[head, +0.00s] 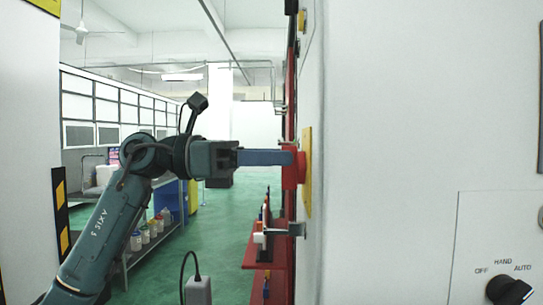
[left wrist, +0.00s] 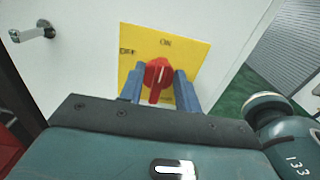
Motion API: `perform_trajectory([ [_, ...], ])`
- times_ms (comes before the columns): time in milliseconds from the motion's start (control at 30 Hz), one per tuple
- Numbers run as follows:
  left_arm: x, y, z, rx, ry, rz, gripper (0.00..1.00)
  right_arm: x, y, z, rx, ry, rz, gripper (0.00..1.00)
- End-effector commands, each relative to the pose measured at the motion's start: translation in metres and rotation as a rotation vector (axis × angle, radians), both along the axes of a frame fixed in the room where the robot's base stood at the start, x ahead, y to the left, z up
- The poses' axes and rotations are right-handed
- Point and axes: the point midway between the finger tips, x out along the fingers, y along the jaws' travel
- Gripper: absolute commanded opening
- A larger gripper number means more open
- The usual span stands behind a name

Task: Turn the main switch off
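The main switch is a red rotary handle (left wrist: 158,76) on a yellow plate (left wrist: 192,50) marked ON at the top and OFF at the left. In the left wrist view its white line runs nearly upright, toward ON. In the head view the red handle (head: 292,168) shows edge-on, sticking out from the cabinet face. My left gripper (left wrist: 160,88) has its blue fingers on either side of the handle, with gaps visible between fingers and handle. In the head view the left gripper (head: 290,158) reaches the handle from the left. My right gripper is not in view.
A pale cabinet wall (head: 390,120) fills the right side. A black selector knob (head: 508,290) marked OFF, HAND, AUTO is at lower right. A metal door handle (left wrist: 32,32) sticks out near the yellow plate. Red shelves (head: 272,268) stand beyond; the green floor (head: 232,235) is partly clear.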

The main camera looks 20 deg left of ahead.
Motion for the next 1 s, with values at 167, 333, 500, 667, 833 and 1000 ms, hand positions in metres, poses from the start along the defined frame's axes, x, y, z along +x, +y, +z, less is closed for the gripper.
perform_trajectory([
  [167, 0.0, 0.0, 0.0, 0.0, 0.0, 0.0, 0.18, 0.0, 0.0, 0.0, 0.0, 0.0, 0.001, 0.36],
  [333, 0.0, 0.0, 0.0, 0.0, 0.0, 0.0, 0.04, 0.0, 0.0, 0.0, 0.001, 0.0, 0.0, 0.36],
  [500, 0.0, 0.001, 0.0, 0.0, 0.0, 0.0, 0.0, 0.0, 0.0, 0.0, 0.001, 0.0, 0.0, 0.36],
  [667, 0.0, 0.001, 0.0, -0.001, 0.005, 0.0, 0.0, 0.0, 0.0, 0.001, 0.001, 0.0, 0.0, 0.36],
  [833, 0.001, 0.001, 0.001, -0.011, 0.042, 0.0, 0.0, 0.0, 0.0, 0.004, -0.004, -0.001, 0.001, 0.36],
  [1000, 0.002, 0.001, 0.002, -0.035, 0.128, 0.001, 0.0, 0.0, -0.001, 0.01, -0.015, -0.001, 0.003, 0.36],
])
